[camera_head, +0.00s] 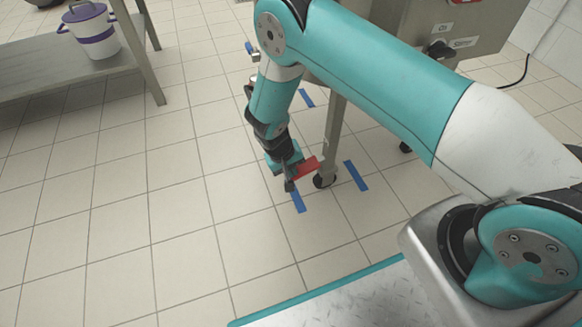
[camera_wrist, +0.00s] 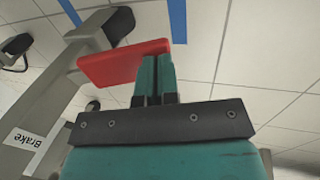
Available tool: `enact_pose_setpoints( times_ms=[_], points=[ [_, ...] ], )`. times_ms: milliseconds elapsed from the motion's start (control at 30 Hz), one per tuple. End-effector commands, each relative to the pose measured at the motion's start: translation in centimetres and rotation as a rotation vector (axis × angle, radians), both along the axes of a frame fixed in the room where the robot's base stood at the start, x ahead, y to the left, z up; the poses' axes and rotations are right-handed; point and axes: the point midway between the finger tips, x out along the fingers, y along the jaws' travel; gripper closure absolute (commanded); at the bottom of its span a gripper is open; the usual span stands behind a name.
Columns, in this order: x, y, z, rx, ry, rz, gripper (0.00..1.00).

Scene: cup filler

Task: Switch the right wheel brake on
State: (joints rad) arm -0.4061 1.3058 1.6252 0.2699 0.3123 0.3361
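The red brake pedal (camera_head: 307,168) sits at a caster wheel (camera_head: 325,181) at the foot of a grey machine leg (camera_head: 333,140). My gripper (camera_head: 289,184) is low over the floor, just left of the pedal. In the wrist view the red pedal (camera_wrist: 112,64) lies to the left of my fingertips (camera_wrist: 156,66), and its right end reaches them. The two teal fingers are together with only a thin line between them, and nothing shows in their grip. I cannot tell whether they touch the pedal. The wheel is partly hidden behind the pedal.
Blue tape strips (camera_head: 356,176) mark the tiled floor around the leg. A "Brake" label (camera_wrist: 27,139) is on the frame. A metal shelf (camera_head: 70,76) with a white and purple pot (camera_head: 91,30) stands at the upper left. Floor at left is clear.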

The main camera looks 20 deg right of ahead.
Motion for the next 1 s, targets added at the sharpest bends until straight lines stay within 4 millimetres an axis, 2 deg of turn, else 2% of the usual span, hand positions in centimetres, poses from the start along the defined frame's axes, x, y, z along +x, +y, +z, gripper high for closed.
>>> enact_pose_setpoints(
  times_ms=[67,167,500,700,833,1000],
  points=[
    [-0.1,-0.1,0.0,0.001,0.0,-0.001,1.0],
    [-0.1,0.2,1.2,0.001,-0.001,-0.002,1.0],
    [0.0,2.4,8.5,0.0,-0.003,-0.007,1.0],
    [0.0,3.7,11.8,0.0,-0.002,-0.008,1.0],
    [0.0,4.1,12.9,0.0,-0.001,-0.008,1.0],
    [0.0,4.3,13.2,-0.001,-0.001,-0.009,1.0]
  ],
)
